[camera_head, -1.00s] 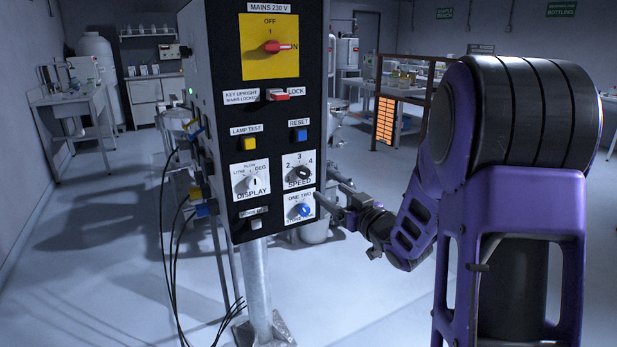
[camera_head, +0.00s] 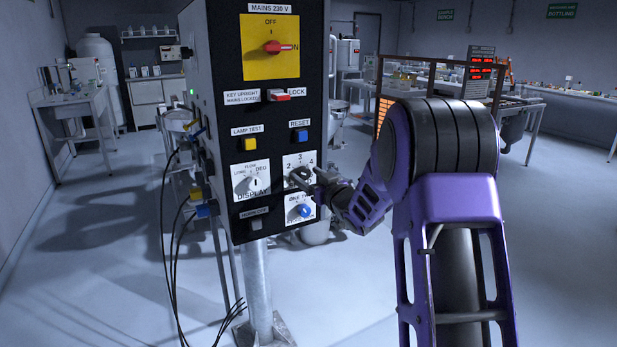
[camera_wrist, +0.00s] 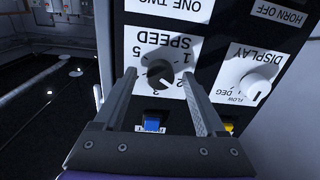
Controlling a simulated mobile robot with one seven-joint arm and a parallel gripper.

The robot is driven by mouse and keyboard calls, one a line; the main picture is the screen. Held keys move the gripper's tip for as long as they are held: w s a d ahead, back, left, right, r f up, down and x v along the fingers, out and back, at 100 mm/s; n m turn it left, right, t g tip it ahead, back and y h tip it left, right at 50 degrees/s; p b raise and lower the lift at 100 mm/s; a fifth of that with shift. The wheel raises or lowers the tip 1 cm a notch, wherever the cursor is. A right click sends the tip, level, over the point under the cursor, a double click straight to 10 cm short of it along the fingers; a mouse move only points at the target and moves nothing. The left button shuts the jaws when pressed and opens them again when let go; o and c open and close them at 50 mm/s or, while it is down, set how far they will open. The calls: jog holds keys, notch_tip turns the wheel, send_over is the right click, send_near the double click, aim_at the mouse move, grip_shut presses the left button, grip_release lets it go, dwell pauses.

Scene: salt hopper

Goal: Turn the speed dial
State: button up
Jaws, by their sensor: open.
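The speed dial (camera_wrist: 160,74) is a black round knob on a white plate marked SPEED with numbers, on the black control panel. The wrist view shows it upside down. My gripper (camera_wrist: 162,92) is open, with one finger on each side of the dial in that view. Whether the fingers touch it I cannot tell. In the head view my gripper (camera_head: 314,182) is in front of the speed plate (camera_head: 299,162) and hides most of the dial and the SPEED label.
The display dial (camera_head: 252,184) is left of the speed dial. The blue reset button (camera_head: 300,136) is above, and the blue ONE/TWO knob (camera_head: 304,211) is below. The red mains switch (camera_head: 276,47) and red lock key (camera_head: 284,95) are higher up. Cables hang at the panel's left.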

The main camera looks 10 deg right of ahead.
grip_shut()
jog(key=shift+m, duration=0.3)
jog(key=m+p, duration=0.2)
jog(key=m, duration=0.3)
jog(key=m+p, duration=0.2)
jog(key=m, duration=0.4)
dwell(0.4)
jog(key=shift+f, duration=0.1)
dwell(0.5)
grip_release()
